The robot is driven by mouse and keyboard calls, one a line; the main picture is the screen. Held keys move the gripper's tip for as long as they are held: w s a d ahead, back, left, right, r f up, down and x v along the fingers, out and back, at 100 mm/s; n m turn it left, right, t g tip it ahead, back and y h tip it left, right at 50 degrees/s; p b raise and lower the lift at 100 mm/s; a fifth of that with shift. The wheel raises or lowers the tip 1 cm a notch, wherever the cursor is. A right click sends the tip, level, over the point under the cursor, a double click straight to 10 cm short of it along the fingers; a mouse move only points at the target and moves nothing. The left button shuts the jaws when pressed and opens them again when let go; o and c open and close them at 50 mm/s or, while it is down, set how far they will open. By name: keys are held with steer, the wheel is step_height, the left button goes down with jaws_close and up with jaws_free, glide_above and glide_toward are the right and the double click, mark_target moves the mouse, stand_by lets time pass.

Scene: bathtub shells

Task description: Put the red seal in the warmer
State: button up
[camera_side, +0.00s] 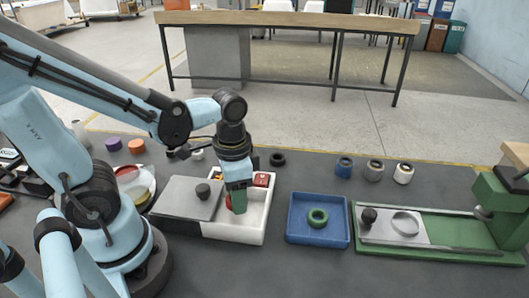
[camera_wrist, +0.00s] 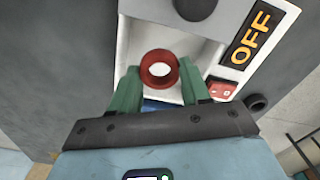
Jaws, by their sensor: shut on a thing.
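The red seal (camera_wrist: 159,55) is a ring held between the green fingers of my gripper (camera_wrist: 160,76) in the wrist view. In the side view my gripper (camera_side: 238,208) points down into the white warmer (camera_side: 255,234), and a bit of the red seal (camera_side: 229,202) shows at its left. The warmer is an open white box, its grey lid (camera_side: 178,207) with a black knob slid off to the left. An OFF label (camera_wrist: 250,38) and a small red switch (camera_wrist: 221,90) are on the warmer. Whether the seal touches the warmer's floor is unclear.
Right of the warmer is a blue tray (camera_side: 296,234) with a green ring (camera_side: 318,217). A green press fixture (camera_side: 445,256) stands farther right. A black ring (camera_side: 278,159) and several rollers (camera_side: 374,171) stand behind. Purple (camera_side: 114,144) and orange (camera_side: 136,146) pieces lie at the left.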

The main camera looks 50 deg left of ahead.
mark_target(239, 216)
steer(key=shift+w+a+f, duration=0.15)
steer(key=shift+a+f, duration=0.1)
steer(key=shift+a, duration=0.05)
steer(key=shift+f, duration=1.95)
steer(key=shift+f, duration=0.2)
steer(key=o, duration=1)
steer(key=shift+r, duration=0.1)
